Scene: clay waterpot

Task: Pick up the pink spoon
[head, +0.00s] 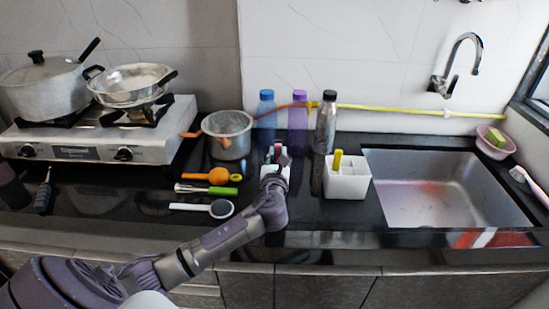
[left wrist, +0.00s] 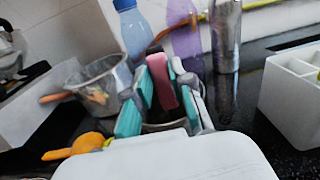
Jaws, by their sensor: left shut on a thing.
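The pink spoon (left wrist: 161,82) shows as a pink upright piece between the teal-padded fingers of my left gripper (left wrist: 167,92) in the left wrist view. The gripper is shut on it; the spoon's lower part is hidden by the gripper. In the head view my left gripper (head: 276,160) is over the counter, in front of the bottles, and only a small bit of pink (head: 278,149) shows at its tip. My right gripper is not in view.
A steel pot (head: 228,136) stands left of the gripper, with an orange utensil (head: 218,176) and others in front. A blue bottle (head: 266,112), purple bottle (head: 299,112) and steel bottle (head: 326,122) stand behind. A white holder (head: 347,182) and sink (head: 440,190) are at right.

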